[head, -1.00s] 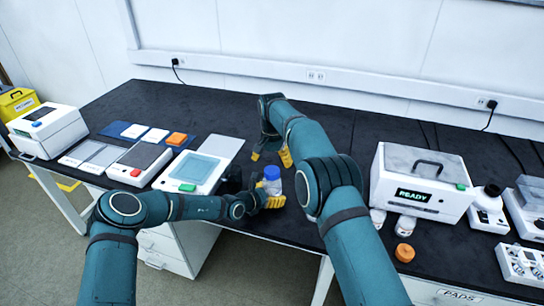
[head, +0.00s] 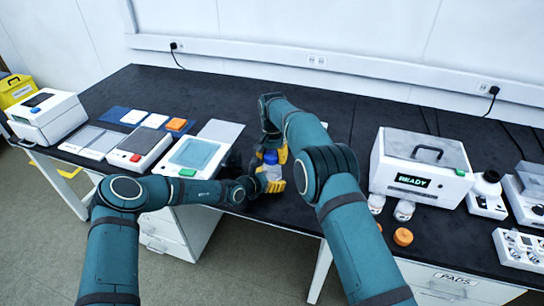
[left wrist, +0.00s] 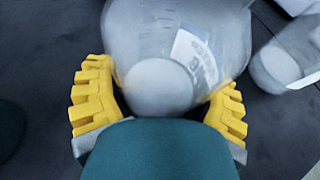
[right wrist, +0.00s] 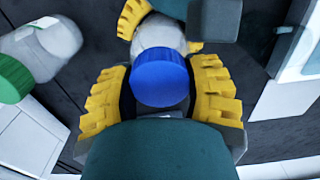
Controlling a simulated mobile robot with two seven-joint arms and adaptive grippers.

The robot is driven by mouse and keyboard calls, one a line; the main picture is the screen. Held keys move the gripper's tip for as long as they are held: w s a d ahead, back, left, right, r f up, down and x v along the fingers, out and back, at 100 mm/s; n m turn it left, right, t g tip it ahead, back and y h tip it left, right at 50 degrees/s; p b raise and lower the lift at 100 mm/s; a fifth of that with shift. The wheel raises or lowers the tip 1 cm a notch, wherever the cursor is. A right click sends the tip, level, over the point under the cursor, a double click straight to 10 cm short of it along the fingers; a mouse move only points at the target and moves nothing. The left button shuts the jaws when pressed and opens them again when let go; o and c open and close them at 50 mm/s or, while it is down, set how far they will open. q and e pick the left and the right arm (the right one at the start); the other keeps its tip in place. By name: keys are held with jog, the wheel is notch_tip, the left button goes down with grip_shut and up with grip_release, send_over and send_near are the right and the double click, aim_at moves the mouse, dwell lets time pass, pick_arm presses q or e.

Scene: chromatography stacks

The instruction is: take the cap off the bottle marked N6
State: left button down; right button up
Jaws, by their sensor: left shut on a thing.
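A clear bottle (head: 271,172) with a blue cap (head: 270,157) stands upright near the front edge of the bench. My left gripper (head: 268,183) is shut on its body from the front. In the left wrist view the bottle (left wrist: 180,40) fills the space between the yellow fingers; its label is too blurred to read. My right gripper (right wrist: 160,95) is open above the bottle, its fingers on either side of the blue cap, which shows in the right wrist view (right wrist: 160,78). Contact between fingers and cap cannot be made out.
A green-capped bottle (right wrist: 45,48) stands beside the held one, hidden by my right arm in the head view. A flat-topped device (head: 193,155) is to the left. A READY box (head: 425,165), small jars (head: 404,210) and an orange cap (head: 403,237) are to the right.

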aim_at(272, 155)
jog(key=shift+n, duration=1.7)
jog(key=o, duration=1.3)
jog(key=shift+a, duration=0.1)
jog(key=shift+c, duration=0.2)
jog(key=shift+r, duration=0.2)
notch_tip(272, 155, up, 4)
jog(key=shift+r, duration=0.1)
jog(key=shift+d+r+m, duration=0.3)
jog(key=shift+r+m, duration=0.3)
jog(key=shift+m, duration=0.2)
jog(key=shift+a+r+m, duration=0.15)
jog(key=shift+r+m, duration=0.65)
jog(key=shift+r, duration=0.2)
jog(key=shift+f, duration=3.9)
